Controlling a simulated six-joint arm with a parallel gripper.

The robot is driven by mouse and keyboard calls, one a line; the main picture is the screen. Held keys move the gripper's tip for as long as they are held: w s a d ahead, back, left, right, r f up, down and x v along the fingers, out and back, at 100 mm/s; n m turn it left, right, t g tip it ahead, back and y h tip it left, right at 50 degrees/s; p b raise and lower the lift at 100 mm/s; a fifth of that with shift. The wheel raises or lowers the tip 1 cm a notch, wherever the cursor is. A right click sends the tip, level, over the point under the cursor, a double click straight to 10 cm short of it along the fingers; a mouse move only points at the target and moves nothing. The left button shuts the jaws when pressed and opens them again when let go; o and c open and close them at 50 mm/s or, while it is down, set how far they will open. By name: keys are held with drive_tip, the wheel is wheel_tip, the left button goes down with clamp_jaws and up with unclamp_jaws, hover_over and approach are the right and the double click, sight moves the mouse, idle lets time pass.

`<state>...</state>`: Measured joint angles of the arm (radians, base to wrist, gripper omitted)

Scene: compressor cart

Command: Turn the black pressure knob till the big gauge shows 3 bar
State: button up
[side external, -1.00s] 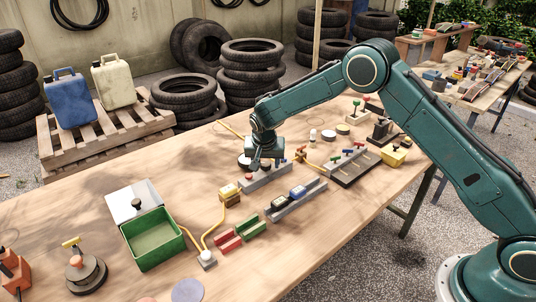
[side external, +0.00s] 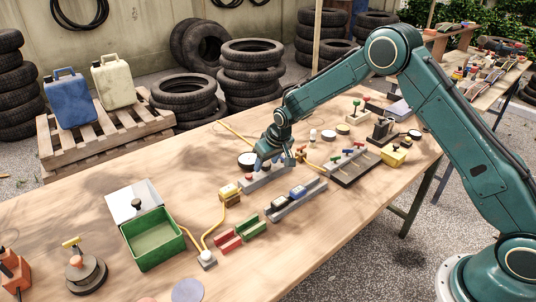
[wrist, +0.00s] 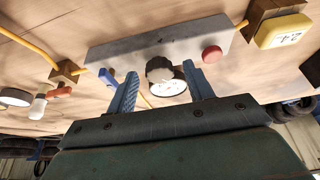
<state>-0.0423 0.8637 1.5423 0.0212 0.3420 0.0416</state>
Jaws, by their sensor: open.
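The black pressure knob (wrist: 158,68) stands on a grey block (wrist: 125,51) with a red button (wrist: 212,53) near one end. The block also shows in the side external view (side external: 262,182), where my gripper hides the knob. The big gauge (side external: 247,160) has a white face and stands just behind the block; it also shows in the wrist view (wrist: 168,86), partly covered by the knob. Its needle is too small to read. My gripper (wrist: 162,74) is open, its blue fingers either side of the knob in that view. I cannot tell whether they touch it.
A yellow box with a digital display (wrist: 283,31) stands beside the block. A rail with blue parts (side external: 297,199) lies in front of it. A dark tray with coloured handles (side external: 353,166) is to the right.

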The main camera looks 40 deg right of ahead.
drive_tip(key=n, duration=0.1)
drive_tip(key=n+y, duration=0.1)
drive_tip(key=n, duration=0.2)
drive_tip(key=shift+d+n+g+y, duration=0.25)
drive_tip(key=shift+n+g+y, duration=0.05)
drive_tip(key=shift+n+y, duration=0.1)
drive_tip(key=n+y, duration=0.1)
drive_tip(key=n, duration=0.3)
drive_tip(key=shift+w+d+g, duration=0.1)
drive_tip(key=shift+w+g, duration=0.05)
drive_tip(key=shift+g, duration=0.25)
drive_tip(key=v, duration=1.4)
drive_tip(key=s+a+r+m+h, duration=0.1)
drive_tip(key=s+a+r+m, duration=0.1)
drive_tip(key=s+r, duration=1)
drive_tip(key=shift+s+m+t, duration=0.3)
drive_tip(key=shift+s+t, duration=0.05)
drive_tip(key=shift+t, duration=0.05)
drive_tip(key=shift+r, duration=0.15)
drive_tip(key=w+a+f+m+h, duration=0.2)
drive_tip(key=w+f+m, duration=0.5)
drive_tip(key=w+f, duration=0.4)
drive_tip(key=shift+a+f+t, duration=0.3)
drive_tip(key=shift+a+f, duration=0.1)
drive_tip(key=shift+f, duration=0.4)
